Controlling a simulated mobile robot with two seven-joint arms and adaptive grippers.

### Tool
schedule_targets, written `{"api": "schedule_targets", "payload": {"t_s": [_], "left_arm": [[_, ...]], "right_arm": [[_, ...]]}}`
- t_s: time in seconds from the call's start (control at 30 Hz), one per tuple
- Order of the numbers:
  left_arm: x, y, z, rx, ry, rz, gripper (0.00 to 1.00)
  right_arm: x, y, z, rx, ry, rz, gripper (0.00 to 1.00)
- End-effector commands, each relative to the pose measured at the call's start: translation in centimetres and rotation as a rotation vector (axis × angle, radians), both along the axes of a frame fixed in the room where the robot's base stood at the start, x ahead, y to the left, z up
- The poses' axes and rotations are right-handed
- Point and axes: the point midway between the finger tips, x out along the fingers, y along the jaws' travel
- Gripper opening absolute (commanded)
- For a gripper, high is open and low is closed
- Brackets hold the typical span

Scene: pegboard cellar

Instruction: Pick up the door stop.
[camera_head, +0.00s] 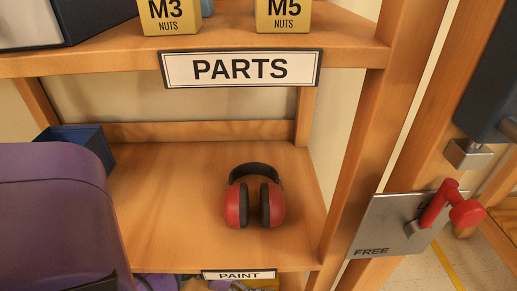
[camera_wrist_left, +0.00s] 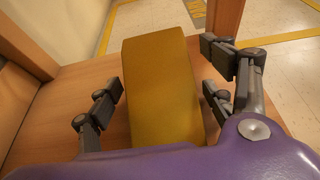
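The door stop, a yellow wedge-shaped block (camera_wrist_left: 160,85), stands on a wooden surface in the left wrist view. My left gripper (camera_wrist_left: 162,92) has its dark jointed fingers spread on both sides of the block. The fingers are close to its sides; I see no clear grip on it. The block's near end is hidden behind my purple gripper body. In the head view a purple part of my arm fills the lower left, and I cannot make out the door stop for sure. My right gripper is in neither view.
Red earmuffs (camera_head: 254,197) lie on the shelf (camera_head: 180,215) above the PAINT label (camera_head: 238,275). A dark blue bin (camera_head: 85,142) stands at its left. A wooden post (camera_head: 365,130) and a grey FREE plate (camera_head: 385,228) with a red handle (camera_head: 440,207) are at right.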

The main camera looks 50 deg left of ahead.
Motion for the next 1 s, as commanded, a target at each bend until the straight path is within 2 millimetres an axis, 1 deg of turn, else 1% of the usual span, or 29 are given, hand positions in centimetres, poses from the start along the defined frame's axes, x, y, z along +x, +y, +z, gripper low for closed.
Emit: {"api": "schedule_targets", "payload": {"t_s": [0.03,0.07,0.5,0.83,1.0], "left_arm": [[0.0,0.0,0.0,0.000,0.000,0.000,0.70],[0.0,0.0,0.0,0.000,0.000,0.000,0.66],[0.0,0.0,0.0,-0.001,-0.001,0.000,0.08],[0.2,0.1,0.3,-0.001,-0.003,0.000,0.08],[0.7,0.4,1.2,-0.001,-0.003,0.000,0.08]], "right_arm": [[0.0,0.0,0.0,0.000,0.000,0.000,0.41],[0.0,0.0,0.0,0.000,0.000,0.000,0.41],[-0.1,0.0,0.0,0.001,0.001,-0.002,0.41],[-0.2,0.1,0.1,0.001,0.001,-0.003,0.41],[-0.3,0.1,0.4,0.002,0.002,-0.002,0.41]]}}
